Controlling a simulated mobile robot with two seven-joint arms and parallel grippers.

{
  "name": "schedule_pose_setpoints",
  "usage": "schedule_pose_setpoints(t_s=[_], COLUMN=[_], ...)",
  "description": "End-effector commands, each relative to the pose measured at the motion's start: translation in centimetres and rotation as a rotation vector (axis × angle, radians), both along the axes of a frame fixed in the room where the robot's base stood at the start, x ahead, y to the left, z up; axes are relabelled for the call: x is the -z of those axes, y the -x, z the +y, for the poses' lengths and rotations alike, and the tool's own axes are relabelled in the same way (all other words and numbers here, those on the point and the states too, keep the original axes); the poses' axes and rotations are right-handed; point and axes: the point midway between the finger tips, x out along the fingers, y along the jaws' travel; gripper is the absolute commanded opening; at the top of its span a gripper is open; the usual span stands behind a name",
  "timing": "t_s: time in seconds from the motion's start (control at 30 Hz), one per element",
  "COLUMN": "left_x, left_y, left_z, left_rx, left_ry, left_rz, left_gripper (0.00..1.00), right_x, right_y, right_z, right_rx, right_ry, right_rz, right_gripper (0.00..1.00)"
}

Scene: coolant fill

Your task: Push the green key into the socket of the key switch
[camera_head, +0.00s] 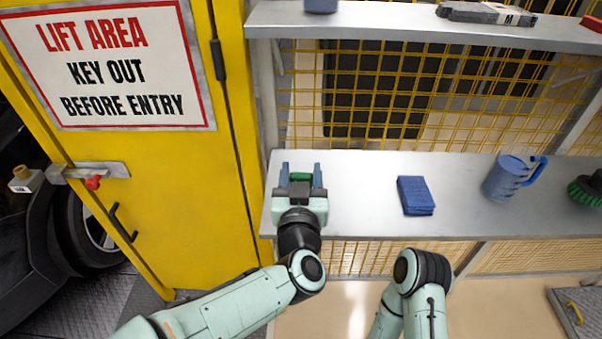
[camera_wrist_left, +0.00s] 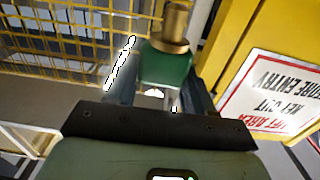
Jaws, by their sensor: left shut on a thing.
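The green key (camera_head: 300,177) is between the fingers of my left gripper (camera_head: 301,170), which is shut on it above the left end of the grey shelf. In the left wrist view the green key (camera_wrist_left: 168,66) shows a green body with a brass shaft pointing away from the gripper. A small beige box (camera_head: 27,180) with a round yellowish-green spot stands at the far left, beyond the yellow door's edge; it may be the key switch, but its socket is too small to make out. My left gripper is well to the right of it. My right gripper is not in view.
The yellow door (camera_head: 170,190) carries a warning sign (camera_head: 110,65), a latch bar with a red knob (camera_head: 93,182) and a black handle. Yellow mesh stands behind.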

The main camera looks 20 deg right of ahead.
Motion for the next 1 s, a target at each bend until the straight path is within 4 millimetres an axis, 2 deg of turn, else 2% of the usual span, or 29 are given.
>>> schedule_pose_setpoints(t_s=[0.57,1.0], left_x=[0.0,1.0], left_y=[0.0,0.0], left_z=[0.0,0.0], left_rx=[0.0,0.0], left_ry=[0.001,0.001], left_rz=[-0.001,0.0], left_gripper=[0.16,0.16], right_x=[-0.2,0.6], right_y=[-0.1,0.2], right_z=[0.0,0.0], right_rx=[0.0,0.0], right_ry=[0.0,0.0], right_rz=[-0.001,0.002], right_gripper=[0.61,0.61])
